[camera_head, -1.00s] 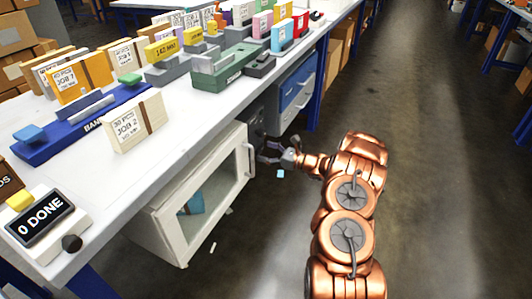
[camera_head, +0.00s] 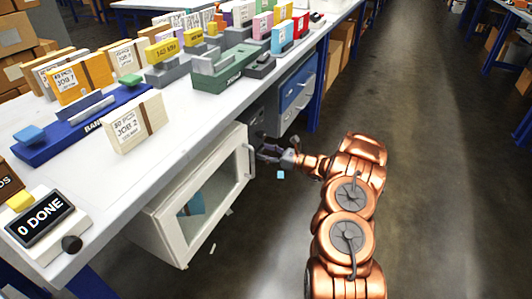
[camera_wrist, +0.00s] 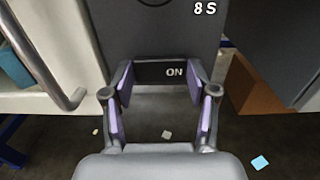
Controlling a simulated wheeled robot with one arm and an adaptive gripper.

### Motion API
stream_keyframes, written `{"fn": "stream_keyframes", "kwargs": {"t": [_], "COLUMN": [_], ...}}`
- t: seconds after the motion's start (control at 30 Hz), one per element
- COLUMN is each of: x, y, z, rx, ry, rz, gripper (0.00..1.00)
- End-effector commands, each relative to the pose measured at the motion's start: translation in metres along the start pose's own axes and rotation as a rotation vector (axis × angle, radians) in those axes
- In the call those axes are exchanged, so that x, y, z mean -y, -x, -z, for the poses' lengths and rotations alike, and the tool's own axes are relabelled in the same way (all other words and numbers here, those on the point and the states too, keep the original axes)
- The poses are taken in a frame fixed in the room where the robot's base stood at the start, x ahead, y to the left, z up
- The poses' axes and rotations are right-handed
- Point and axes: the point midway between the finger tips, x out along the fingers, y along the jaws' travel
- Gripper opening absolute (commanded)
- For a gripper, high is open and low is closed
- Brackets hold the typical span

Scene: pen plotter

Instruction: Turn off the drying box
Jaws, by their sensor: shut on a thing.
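The drying box (camera_head: 165,248) is a white cabinet with a glass door under the worktable, and a blue item shows behind the glass. Its dark control panel (camera_wrist: 160,30) is at the box's right side, with "8 S" at the top in the wrist view. A dark switch block (camera_wrist: 152,72) marked "ON" is on the lower panel. My gripper (camera_wrist: 160,83) has its purple-padded fingers on either side of this block and is shut on it. The gripper also shows in the head view (camera_head: 262,147), where the block is too small to make out.
The door's bar handle (camera_wrist: 65,95) is just left of my gripper. A drawer unit (camera_head: 297,92) stands beyond the panel. The worktable (camera_head: 95,200) overhangs the box and carries several stamps and boxes. Small scraps lie on the floor, and the aisle at right is clear.

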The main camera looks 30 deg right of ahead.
Motion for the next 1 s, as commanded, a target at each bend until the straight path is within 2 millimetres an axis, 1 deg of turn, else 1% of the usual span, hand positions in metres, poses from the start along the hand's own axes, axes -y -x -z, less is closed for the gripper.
{"fn": "stream_keyframes", "kwargs": {"t": [0.3, 0.47, 0.7, 1.0], "x": [0.0031, 0.0051, 0.0076, 0.0078], "y": [-0.0015, -0.0008, -0.0014, -0.0011], "z": [-0.0032, -0.0005, -0.0017, -0.001], "rx": [0.005, 0.001, 0.003, 0.001], "ry": [0.005, 0.003, 0.004, 0.001], "rz": [-0.071, -0.114, -0.177, -0.204], "gripper": [0.23, 0.23, 0.23, 0.23]}}
